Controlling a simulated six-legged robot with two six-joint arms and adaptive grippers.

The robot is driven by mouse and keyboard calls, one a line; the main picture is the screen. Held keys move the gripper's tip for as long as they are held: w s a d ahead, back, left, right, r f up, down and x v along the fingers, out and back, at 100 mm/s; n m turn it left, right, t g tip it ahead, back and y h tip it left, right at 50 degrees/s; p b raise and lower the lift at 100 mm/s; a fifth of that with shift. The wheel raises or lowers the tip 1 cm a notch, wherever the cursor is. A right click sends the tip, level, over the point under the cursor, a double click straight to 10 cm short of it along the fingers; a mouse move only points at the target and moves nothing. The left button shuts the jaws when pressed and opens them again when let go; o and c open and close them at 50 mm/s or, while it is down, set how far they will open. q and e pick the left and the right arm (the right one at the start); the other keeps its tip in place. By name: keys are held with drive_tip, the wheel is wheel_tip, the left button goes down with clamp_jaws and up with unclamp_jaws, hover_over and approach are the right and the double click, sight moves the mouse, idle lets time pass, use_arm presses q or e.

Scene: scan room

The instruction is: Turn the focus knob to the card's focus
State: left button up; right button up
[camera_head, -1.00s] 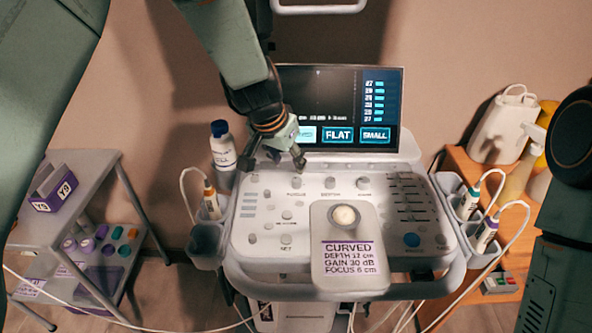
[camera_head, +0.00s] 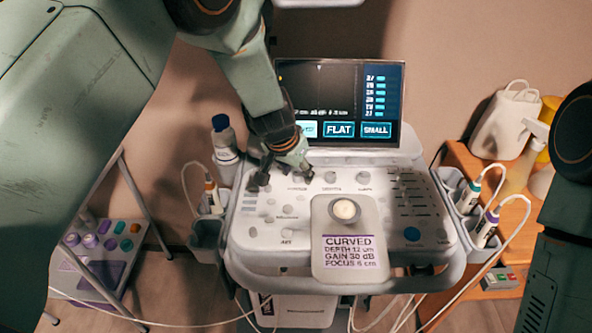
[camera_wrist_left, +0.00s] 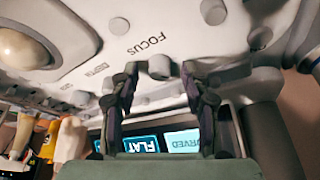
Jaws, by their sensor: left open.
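The focus knob (camera_wrist_left: 160,67) shows in the left wrist view as a pale round knob beside the printed word FOCUS. My left gripper (camera_head: 282,180) is open over the upper left of the console panel (camera_head: 270,215). In the left wrist view its two dark fingers (camera_wrist_left: 160,80) stand on either side of the focus knob; I cannot tell whether they touch it. In the head view the gripper mostly hides this knob. The card (camera_head: 350,262) lies on the panel and reads CURVED, DEPTH 12 cm, GAIN 30 dB, FOCUS 6 cm. My right gripper is out of view.
The depth knob (camera_head: 331,177) and another knob (camera_head: 364,177) sit to the right in the same row. The screen (camera_head: 340,95) stands close behind. A white bottle (camera_head: 223,145) is left of the gripper. Probes with cables (camera_head: 487,228) hang at the right side.

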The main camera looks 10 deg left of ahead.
use_arm(q)
drive_tip(key=shift+w+f, duration=0.1)
drive_tip(key=shift+w, duration=0.05)
drive_tip(key=shift+c, duration=1.3)
drive_tip(key=shift+d, duration=0.1)
drive_tip(key=c, duration=0.3)
clamp_jaws()
drive_tip(key=shift+b, duration=0.35)
